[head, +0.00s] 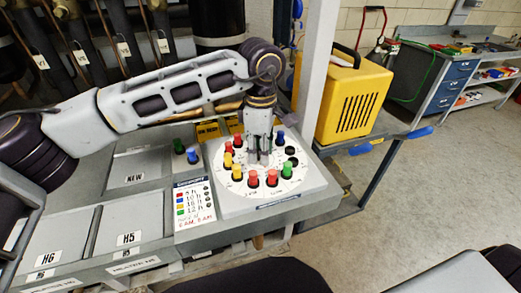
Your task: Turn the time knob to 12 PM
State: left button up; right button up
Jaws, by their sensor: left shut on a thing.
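The round white time dial (226,199) is on the sloped grey panel, ringed by several coloured pegs: red, yellow, green, blue and black. My left gripper (259,158) reaches down over the middle of the dial, inside the ring of pegs. It is shut on the time knob at the dial's centre. The knob is mostly hidden by the fingers, and I cannot tell where it points. My right gripper is not in view.
A legend card (194,205) with coloured squares and times is left of the dial. Loose green (179,145) and blue (193,156) pegs stand behind it. A yellow machine (345,98) and a white post (316,70) stand behind the panel. Floor at right is clear.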

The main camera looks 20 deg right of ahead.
pick_arm(q)
jog(key=shift+r, duration=0.1)
jog(key=o, duration=1)
jog(key=shift+r, duration=5.95)
jog(key=shift+r, duration=0.15)
